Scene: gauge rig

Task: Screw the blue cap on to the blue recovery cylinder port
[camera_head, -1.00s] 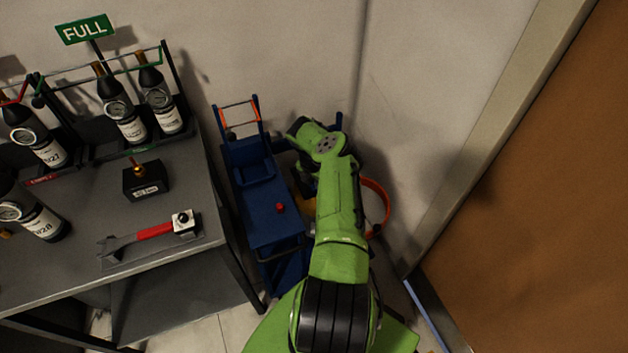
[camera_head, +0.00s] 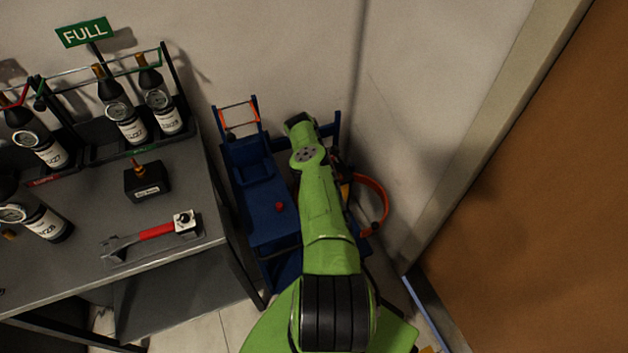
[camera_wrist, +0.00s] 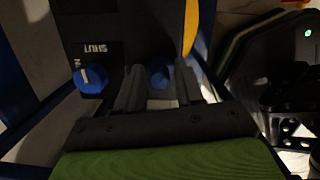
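My gripper (camera_wrist: 158,82) shows in the wrist view with its two dark fingers apart. A round blue part (camera_wrist: 158,75) lies between the fingertips, with gaps at its sides. I cannot tell whether it is the blue cap or the blue port, or how far beyond the tips it is. A blue knob (camera_wrist: 91,78) with a pale mark sits left of the fingers, below the lettering SHUT on a dark panel (camera_wrist: 95,45). In the head view my arm hides the gripper and this spot beside the blue cart (camera_head: 262,225).
A yellow part (camera_wrist: 190,22) stands close behind the right finger. An orange hose (camera_head: 378,200) loops right of my arm. A red knob (camera_head: 280,206) is on the cart. The grey bench (camera_head: 190,262) at left holds bottles, a black box (camera_head: 147,182) and a red-handled wrench (camera_head: 155,231).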

